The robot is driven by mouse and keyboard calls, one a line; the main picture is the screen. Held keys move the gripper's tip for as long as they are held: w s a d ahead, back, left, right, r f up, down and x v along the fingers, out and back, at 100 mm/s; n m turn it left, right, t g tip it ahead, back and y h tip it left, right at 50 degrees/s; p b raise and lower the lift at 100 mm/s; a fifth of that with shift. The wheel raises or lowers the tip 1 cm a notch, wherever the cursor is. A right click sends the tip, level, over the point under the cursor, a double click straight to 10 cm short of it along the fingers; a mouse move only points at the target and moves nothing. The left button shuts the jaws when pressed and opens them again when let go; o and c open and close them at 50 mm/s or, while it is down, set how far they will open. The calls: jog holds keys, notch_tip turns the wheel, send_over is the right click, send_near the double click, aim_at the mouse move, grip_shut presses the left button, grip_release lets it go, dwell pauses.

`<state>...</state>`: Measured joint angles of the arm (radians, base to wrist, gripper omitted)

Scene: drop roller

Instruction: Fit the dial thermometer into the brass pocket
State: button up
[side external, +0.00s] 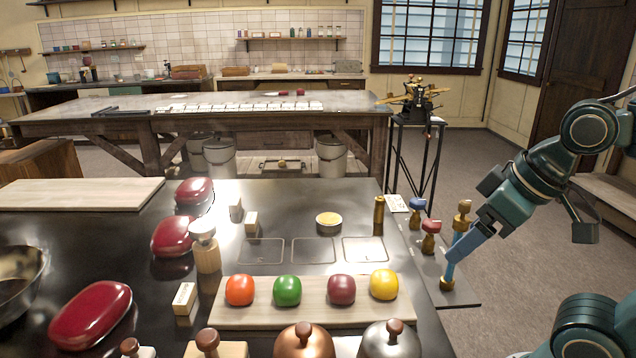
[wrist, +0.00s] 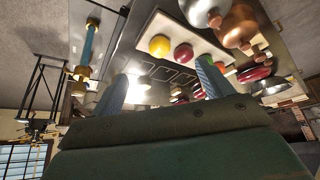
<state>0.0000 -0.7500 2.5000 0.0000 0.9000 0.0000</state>
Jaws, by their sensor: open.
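A slim upright brass cylinder (side external: 379,215) stands on the dark worktop near its right edge; it could be the brass pocket, but I cannot see its opening. A low round piece with a gold top (side external: 328,221) lies left of it. I cannot tell whether this is the dial thermometer, and no dial face is readable. My gripper (side external: 455,255) is over the right edge of the worktop, apart from both. In the wrist view its two pale blue fingers (wrist: 160,88) are spread with nothing between them.
A tall piece with brass ends and a blue shaft (wrist: 90,45) stands close to my gripper. Blue-topped (side external: 417,206) and red-topped (side external: 431,227) pieces stand nearby. A board with several coloured balls (side external: 260,316) lies in front. Outlined squares (side external: 314,251) on the worktop are clear.

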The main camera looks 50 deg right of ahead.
jog(key=w+a+f+n+t+y, duration=0.1)
jog(key=w+a+n+y, duration=0.2)
jog(key=w, duration=0.8)
jog(key=w+a+f+n+t+y, duration=0.1)
jog(key=w+a+n+y, duration=0.15)
jog(key=w, duration=0.85)
jog(key=w+a+f+n+t+y, duration=0.1)
jog(key=w+a+f+n+y, duration=0.2)
jog(key=w, duration=0.8)
jog(key=t+y, duration=0.2)
send_near(215, 228)
jog(key=shift+w+a+n, duration=0.25)
jog(key=shift+w+a, duration=0.05)
jog(key=shift+w, duration=0.15)
jog(key=shift+a, duration=0.1)
jog(key=shift+x, duration=4.25)
jog(key=shift+f, duration=0.2)
jog(key=shift+x, duration=2.55)
